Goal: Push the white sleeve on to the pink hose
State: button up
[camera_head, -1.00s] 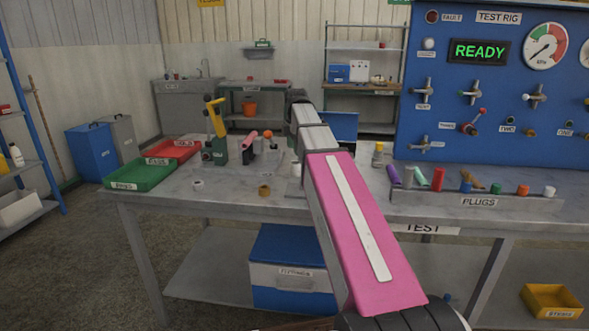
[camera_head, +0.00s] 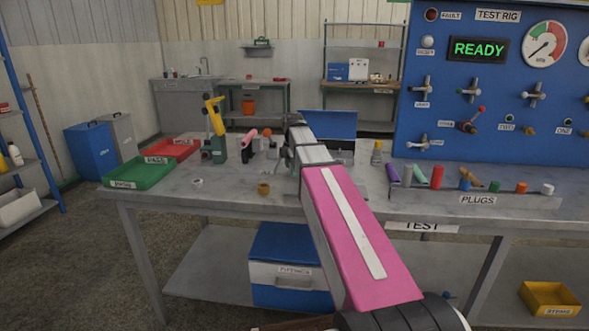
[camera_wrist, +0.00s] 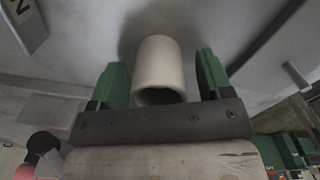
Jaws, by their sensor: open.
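In the wrist view the white sleeve (camera_wrist: 160,66) is a short cream-white tube with its dark open end towards the camera. It lies between the two green fingers of my gripper (camera_wrist: 162,62), which are open, with a narrow gap showing on each side. In the head view my arm hides the sleeve and the fingers. The pink hose (camera_head: 249,136) shows in the head view on the bench, left of my arm, its end tilted up by a dark holder. A pink and black patch at the lower left of the wrist view is cut off.
A green tray (camera_head: 138,184) and a red tray stand at the bench's left. A yellow-handled tool (camera_head: 214,117) on a green stand is left of the hose. A white ring (camera_head: 197,183) and a brown ring (camera_head: 263,189) lie in front. A plug rack (camera_head: 480,201) is at right.

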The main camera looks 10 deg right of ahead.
jog(key=c, duration=1)
jog(key=shift+r, duration=0.15)
